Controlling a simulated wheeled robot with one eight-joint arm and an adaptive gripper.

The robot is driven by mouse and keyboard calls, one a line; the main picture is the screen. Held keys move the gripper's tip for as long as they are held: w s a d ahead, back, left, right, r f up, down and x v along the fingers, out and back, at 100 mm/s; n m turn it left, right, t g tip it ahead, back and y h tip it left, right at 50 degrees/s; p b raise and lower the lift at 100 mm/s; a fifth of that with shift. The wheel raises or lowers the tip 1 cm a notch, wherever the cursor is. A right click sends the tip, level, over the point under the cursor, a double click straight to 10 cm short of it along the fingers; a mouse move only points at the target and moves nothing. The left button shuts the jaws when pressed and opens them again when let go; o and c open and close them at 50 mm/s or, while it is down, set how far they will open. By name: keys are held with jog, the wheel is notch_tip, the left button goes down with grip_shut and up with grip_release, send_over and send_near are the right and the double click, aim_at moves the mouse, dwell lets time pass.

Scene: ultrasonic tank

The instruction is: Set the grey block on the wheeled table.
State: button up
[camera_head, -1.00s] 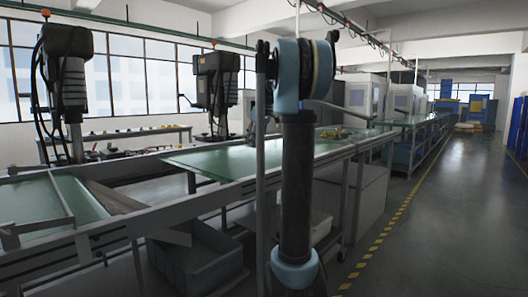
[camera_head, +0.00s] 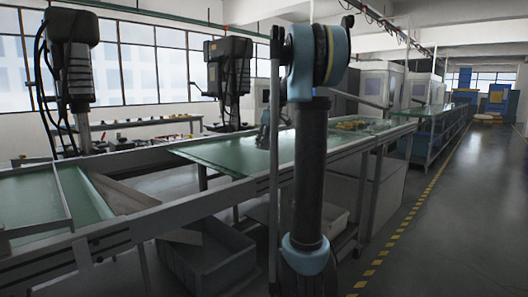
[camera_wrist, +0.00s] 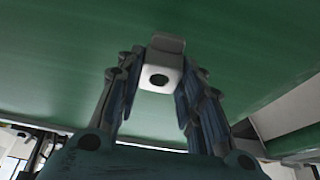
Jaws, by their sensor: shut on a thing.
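In the wrist view my gripper (camera_wrist: 157,82) is shut on the grey block (camera_wrist: 161,62). The block is pale, with a dark round hole in the face towards the camera and a greyer far end. Its sides lie between the two fingers. A broad green surface (camera_wrist: 60,60) fills the background behind it; I cannot tell how far the block is from it. In the head view a long table with a green glassy top (camera_head: 222,158) stands at the middle; I cannot tell for sure whether it is the wheeled table. My arm hides part of it.
Another green-topped bench (camera_head: 28,200) is at the left, with a metal frame. A grey bin (camera_head: 207,262) sits below. Drill-like machines (camera_head: 228,72) stand behind. Small yellowish items (camera_head: 350,125) lie on the table's far part. Open floor (camera_head: 460,225) lies right of the yellow-black line.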

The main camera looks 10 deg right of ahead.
aim_at(267, 143)
jog(key=shift+s+d+f, duration=0.1)
jog(key=shift+s+f, duration=0.05)
jog(key=shift+f, duration=1.75)
jog(key=o, duration=1.2)
jog(key=shift+o, duration=0.2)
jog(key=v, duration=1.2)
jog(key=shift+s, duration=0.1)
